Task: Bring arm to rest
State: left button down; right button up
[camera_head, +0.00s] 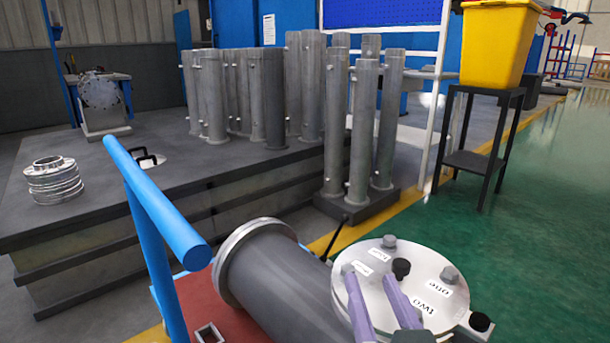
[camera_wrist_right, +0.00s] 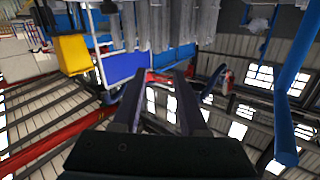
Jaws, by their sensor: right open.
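My right gripper (camera_head: 370,276) comes in from the bottom edge of the head view, with its two purple-grey fingers apart. It appears in front of the round flange cover (camera_head: 415,275), overlapping its left part; I cannot tell the gap between them. In the right wrist view the gripper (camera_wrist_right: 156,78) has spread fingers with nothing held between them. The cover has upside-down labels, several bolts and a black knob (camera_head: 401,268). It sits at the end of a grey flanged cylinder shell (camera_head: 275,265). My left gripper is not in view.
A blue rail (camera_head: 155,200) stands left of the shell. A low platform (camera_head: 90,190) carries a stack of metal rings (camera_head: 54,182) and several upright grey tubes (camera_head: 268,95). A yellow bin (camera_head: 497,45) sits on a black stand (camera_head: 488,110). The green floor (camera_head: 550,200) at right is clear.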

jog(key=s+a+r+n+g+y+p, duration=0.2)
jog(key=s+r+n+g+y+p, duration=0.15)
jog(key=r+p, duration=0.4)
jog(key=s+a+r+n+g+y+p, duration=0.1)
jog(key=s+r+n+g+y+p, duration=0.2)
jog(key=r+p, duration=0.5)
jog(key=s+d+r+m+g+h+p, duration=0.2)
jog(key=s+d+r+g+h+p, duration=0.15)
jog(key=s+d+r+p, duration=0.35)
jog(key=s+d+r+m+g+h+p, duration=0.1)
jog(key=s+d+r+g+h+p, duration=0.3)
jog(key=s+r+p, duration=0.4)
pick_arm(q)
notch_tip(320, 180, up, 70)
jog(key=p, duration=3.5)
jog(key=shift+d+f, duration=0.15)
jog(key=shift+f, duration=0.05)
pick_arm(e)
notch_tip(320, 180, up, 36)
jog(key=s+y, duration=0.1)
jog(key=shift+s+d+r, duration=0.2)
jog(key=shift+d, duration=0.25)
